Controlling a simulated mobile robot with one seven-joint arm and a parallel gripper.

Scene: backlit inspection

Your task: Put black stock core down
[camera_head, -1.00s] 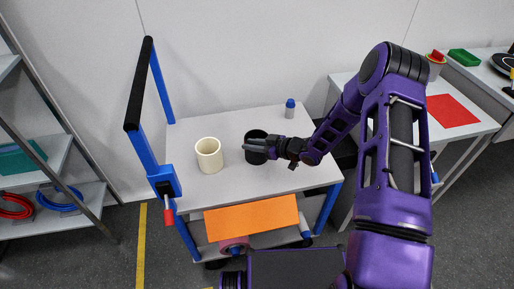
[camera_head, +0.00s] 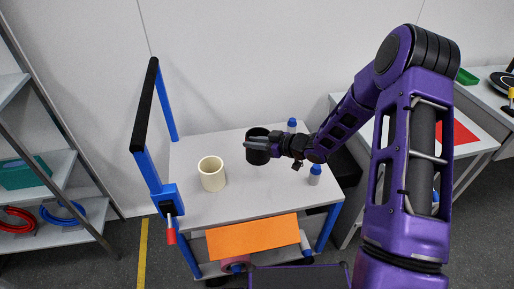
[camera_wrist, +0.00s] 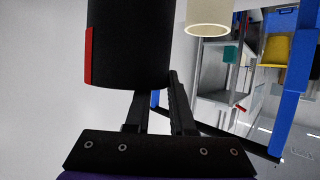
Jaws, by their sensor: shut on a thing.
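My gripper (camera_head: 258,143) is shut on the black stock core (camera_head: 258,153), a dark cylinder at the back middle of the grey cart top (camera_head: 240,200). In the wrist view the core (camera_wrist: 130,40) fills the upper left, with a red stripe down one side, and my fingers (camera_wrist: 160,105) meet its end. The head view does not show clearly whether its base touches the top. A cream core (camera_head: 211,178) stands upright to its left, apart from it; it also shows in the wrist view (camera_wrist: 208,12).
Two blue-capped bottles stand right of the black core, one behind my arm (camera_head: 292,125) and one in front (camera_head: 314,175). A blue frame with a black bar (camera_head: 145,105) rises at the cart's left. An orange panel (camera_head: 252,237) is at the front. The middle front top is clear.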

